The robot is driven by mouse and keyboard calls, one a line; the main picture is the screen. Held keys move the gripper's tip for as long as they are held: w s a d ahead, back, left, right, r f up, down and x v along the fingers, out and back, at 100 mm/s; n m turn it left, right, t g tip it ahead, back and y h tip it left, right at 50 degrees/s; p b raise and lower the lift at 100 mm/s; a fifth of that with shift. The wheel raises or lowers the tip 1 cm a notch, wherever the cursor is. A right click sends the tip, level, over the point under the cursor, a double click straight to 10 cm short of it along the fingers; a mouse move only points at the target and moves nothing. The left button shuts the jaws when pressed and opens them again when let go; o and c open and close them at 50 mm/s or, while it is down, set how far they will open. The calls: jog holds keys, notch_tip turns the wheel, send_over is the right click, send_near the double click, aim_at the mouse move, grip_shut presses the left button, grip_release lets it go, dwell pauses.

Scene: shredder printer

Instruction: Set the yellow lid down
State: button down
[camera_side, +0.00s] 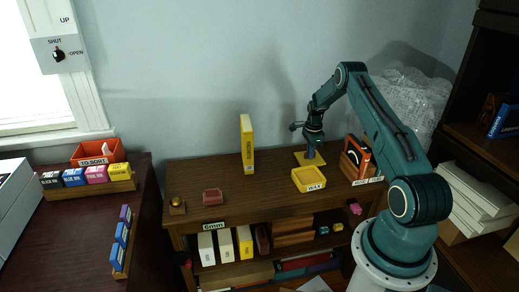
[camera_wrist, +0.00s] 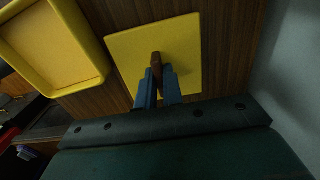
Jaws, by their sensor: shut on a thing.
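The yellow lid (camera_wrist: 190,48) is a flat square plate with a brown upright handle (camera_wrist: 156,59) at its middle. My gripper (camera_wrist: 158,76) is shut on that handle, its two blue fingers on either side. In the side view the lid (camera_side: 301,160) is level, at or very near the top of the wooden cabinet; I cannot tell if it touches. My gripper (camera_side: 311,150) is directly above it there. The open yellow box (camera_side: 309,179), with a label on its front, stands just in front of the lid. It shows at upper left in the wrist view (camera_wrist: 88,42).
A tall yellow box (camera_side: 247,145) stands upright to the left on the cabinet top (camera_side: 215,178). A brown holder with books (camera_side: 355,157) stands close on the right.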

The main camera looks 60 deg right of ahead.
jog(key=shift+f, duration=0.15)
jog(key=c, duration=1.5)
grip_release()
jog(key=shift+c, duration=0.2)
notch_tip(320, 180, up, 12)
